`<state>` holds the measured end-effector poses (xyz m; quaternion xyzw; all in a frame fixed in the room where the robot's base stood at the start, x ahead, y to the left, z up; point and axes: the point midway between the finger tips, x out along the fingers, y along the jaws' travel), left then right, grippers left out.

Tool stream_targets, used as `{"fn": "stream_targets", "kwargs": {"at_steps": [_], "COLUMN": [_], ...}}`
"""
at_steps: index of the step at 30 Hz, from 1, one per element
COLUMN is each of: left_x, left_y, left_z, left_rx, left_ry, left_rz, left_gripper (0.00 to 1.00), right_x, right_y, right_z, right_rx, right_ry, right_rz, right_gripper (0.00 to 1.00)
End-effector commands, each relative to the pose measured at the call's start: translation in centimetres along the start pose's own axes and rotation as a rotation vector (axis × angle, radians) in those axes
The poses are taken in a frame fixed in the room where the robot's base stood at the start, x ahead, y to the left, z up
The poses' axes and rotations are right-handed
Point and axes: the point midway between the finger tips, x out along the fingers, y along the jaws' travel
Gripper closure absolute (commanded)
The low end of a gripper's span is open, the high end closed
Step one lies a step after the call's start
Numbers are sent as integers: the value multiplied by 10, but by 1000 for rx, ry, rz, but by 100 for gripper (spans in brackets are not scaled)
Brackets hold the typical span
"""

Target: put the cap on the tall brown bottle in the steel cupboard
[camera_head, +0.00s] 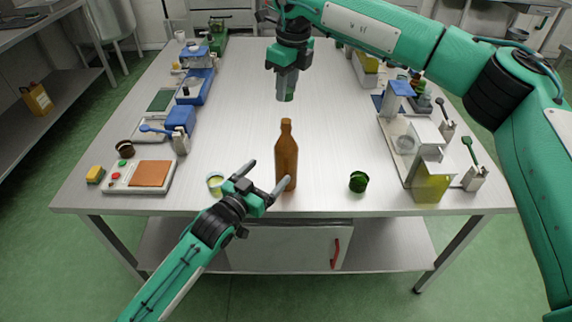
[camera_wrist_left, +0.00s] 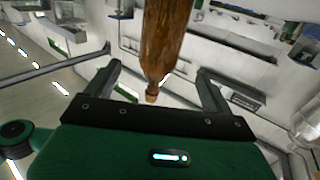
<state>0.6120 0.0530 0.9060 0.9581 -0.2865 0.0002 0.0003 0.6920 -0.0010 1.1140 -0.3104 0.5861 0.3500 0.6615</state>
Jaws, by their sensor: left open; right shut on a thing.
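The tall brown bottle (camera_head: 287,158) stands upright near the front middle of the steel table, its narrow neck bare of any cap. My left gripper (camera_head: 268,172) is open at the table's front edge, with one finger overlapping the bottle's lower part in the head view. In the left wrist view the bottle (camera_wrist_left: 163,45) appears neck down between the spread fingers, not gripped. My right gripper (camera_head: 286,97) points down behind and above the bottle, shut on a small greenish thing mostly hidden by its fingers; I cannot tell whether it is the cap. The steel cupboard (camera_head: 280,248) is under the table, its door shut.
A dark green round piece (camera_head: 358,181) lies right of the bottle. A small cup with yellowish contents (camera_head: 216,183) stands left of my left gripper. A scale with an orange plate (camera_head: 150,174) and several devices line both table sides. The cupboard has a red handle (camera_head: 336,253).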

Motion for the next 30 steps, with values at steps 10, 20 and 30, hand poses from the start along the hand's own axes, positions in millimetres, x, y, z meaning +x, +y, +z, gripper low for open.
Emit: {"fn": "stream_targets", "kwargs": {"at_steps": [10,20,30], "left_x": [59,107,116], "left_y": [0,0,0], "left_z": [-2,0,0], "left_rx": [0,0,0], "left_ry": [2,1,0], "left_rz": [0,0,0], "left_gripper": [14,14,14], "right_x": [0,0,0], "right_y": [0,0,0], "right_z": [0,0,0], "right_rx": [0,0,0], "right_ry": [0,0,0], "right_rz": [0,0,0], "right_gripper": [92,92,92]}}
